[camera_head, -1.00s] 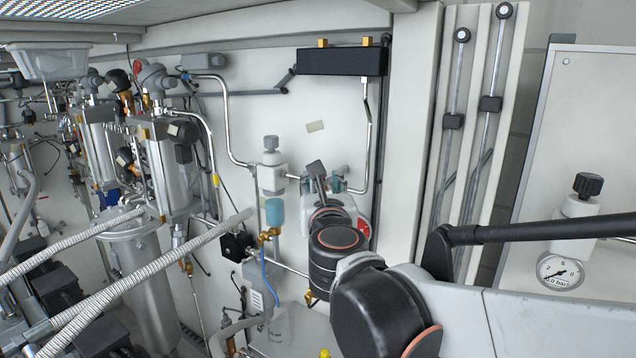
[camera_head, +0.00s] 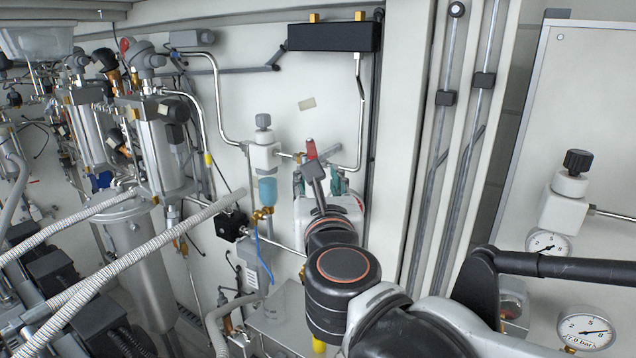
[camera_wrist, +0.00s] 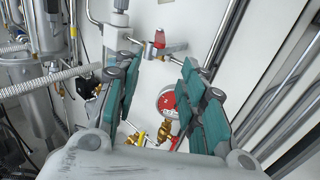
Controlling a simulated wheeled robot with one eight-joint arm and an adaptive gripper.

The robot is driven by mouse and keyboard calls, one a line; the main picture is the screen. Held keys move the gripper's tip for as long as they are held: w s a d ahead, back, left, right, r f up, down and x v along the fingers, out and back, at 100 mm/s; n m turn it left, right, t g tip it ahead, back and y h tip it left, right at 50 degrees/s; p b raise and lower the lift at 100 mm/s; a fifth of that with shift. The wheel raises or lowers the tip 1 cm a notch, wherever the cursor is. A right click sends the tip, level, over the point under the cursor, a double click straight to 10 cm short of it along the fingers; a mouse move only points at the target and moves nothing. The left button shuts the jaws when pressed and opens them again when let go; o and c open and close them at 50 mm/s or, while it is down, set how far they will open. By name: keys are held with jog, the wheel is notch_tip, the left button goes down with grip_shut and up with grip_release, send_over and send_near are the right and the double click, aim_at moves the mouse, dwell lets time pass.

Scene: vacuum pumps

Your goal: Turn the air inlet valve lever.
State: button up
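A small red valve lever (camera_wrist: 159,38) sits on a metal pipe fitting, seen beyond and between my fingertips in the wrist view. It also shows in the head view as a red upright piece (camera_head: 311,150) just above my gripper. My gripper (camera_wrist: 158,62) is open, with its teal fingers spread wide and nothing between them. In the head view my gripper (camera_head: 325,178) is partly hidden by its own wrist and points toward the wall. I see no contact between fingers and lever.
A white regulator (camera_head: 263,152) with a blue bowl stands left of the lever. A red-faced round gauge (camera_wrist: 167,101) and brass fittings (camera_wrist: 164,132) lie low between my fingers. A black block (camera_head: 334,37) hangs above, and ribbed hoses (camera_head: 130,256) cross on the left.

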jog(key=c, duration=0.4)
jog(key=shift+w+n, duration=0.3)
jog(key=shift+w, duration=0.05)
grip_shut()
jog(key=n+y, duration=0.5)
jog(key=n, duration=0.4)
send_near(311, 151)
jog(key=a+r, duration=0.1)
jog(key=w+d+n+g+y+b, duration=0.2)
jog(key=d+n+g+y, duration=0.45)
jog(key=d+n, duration=0.75)
jog(key=w+a+n+p, duration=0.2)
jog(key=w+a, duration=0.4)
jog(key=a, duration=0.5)
jog(key=shift+w+f+n+y, duration=0.2)
jog(key=shift+w+n+y, duration=0.25)
jog(key=shift+n, duration=0.25)
